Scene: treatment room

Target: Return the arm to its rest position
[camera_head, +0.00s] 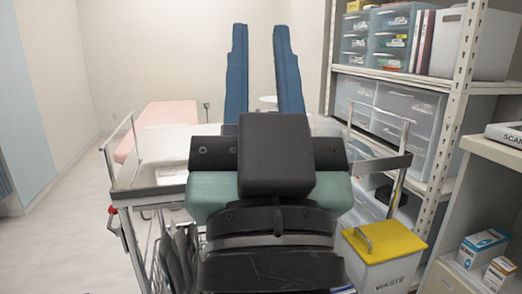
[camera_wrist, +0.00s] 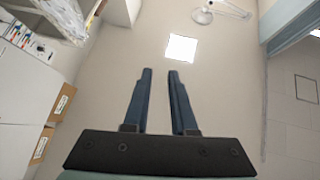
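My gripper (camera_head: 260,30) points upward in the head view, above the dark and green parts of my arm. Its two blue fingers stand well apart with nothing between them. In the wrist view my gripper (camera_wrist: 159,72) shows the same open gap, with a bright square ceiling light (camera_wrist: 181,48) beyond the fingertips. My arm is raised in front of the head camera and hides the middle of the trolley (camera_head: 152,192) behind it.
A metal shelf rack (camera_head: 458,100) with clear drawers stands at right. A waste bin with a yellow lid (camera_head: 384,243) is at lower right, beside a cabinet (camera_head: 490,150). A pink couch (camera_head: 168,114) is at the back. The floor at left is clear.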

